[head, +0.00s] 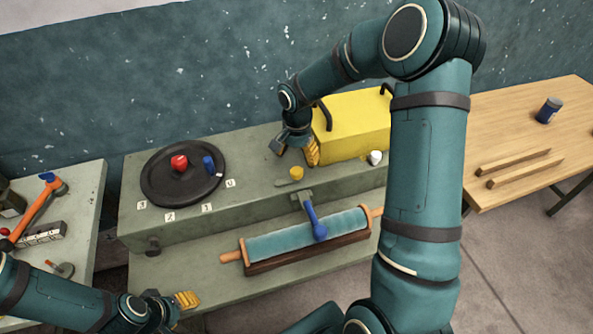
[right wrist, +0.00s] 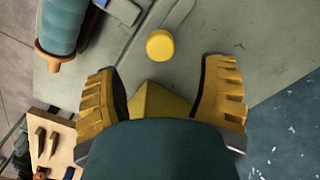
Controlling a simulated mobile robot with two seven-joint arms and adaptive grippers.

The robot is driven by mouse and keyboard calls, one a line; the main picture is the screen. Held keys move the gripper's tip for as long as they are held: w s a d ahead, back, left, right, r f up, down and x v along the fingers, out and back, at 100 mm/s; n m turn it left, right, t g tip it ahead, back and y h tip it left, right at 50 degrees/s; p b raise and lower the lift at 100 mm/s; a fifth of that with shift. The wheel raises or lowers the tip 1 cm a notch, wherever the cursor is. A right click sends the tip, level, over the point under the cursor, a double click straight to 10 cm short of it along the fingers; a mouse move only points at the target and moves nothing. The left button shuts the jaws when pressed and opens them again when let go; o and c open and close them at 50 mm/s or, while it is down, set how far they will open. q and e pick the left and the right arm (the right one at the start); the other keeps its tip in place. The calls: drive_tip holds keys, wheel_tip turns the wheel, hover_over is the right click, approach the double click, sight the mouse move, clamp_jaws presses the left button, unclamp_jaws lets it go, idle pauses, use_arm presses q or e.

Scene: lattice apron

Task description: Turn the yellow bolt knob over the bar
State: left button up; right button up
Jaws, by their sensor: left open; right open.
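The yellow bolt knob (head: 296,173) is a short round cap on the grey-green bench top, just in front of the yellow box. A flat grey bar (head: 288,183) lies beside it to the front left. My right gripper (head: 297,153) is open and empty, above and behind the knob. In the right wrist view the knob (right wrist: 160,45) lies beyond the open fingertips (right wrist: 162,72), between their lines and untouched. My left gripper (head: 187,299) is open and empty at the lower left, far from the knob.
A yellow box (head: 350,128) with dark handles stands close behind my right gripper. A blue-handled lever (head: 315,220) and a blue roller (head: 275,242) are in front. A black disc (head: 160,190) with red and blue knobs is left. A white knob (head: 375,157) is right.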

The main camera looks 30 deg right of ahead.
sight(297, 170)
wheel_tip(297, 170, down, 6)
drive_tip(key=shift+f, duration=0.25)
drive_tip(key=c, duration=1.2)
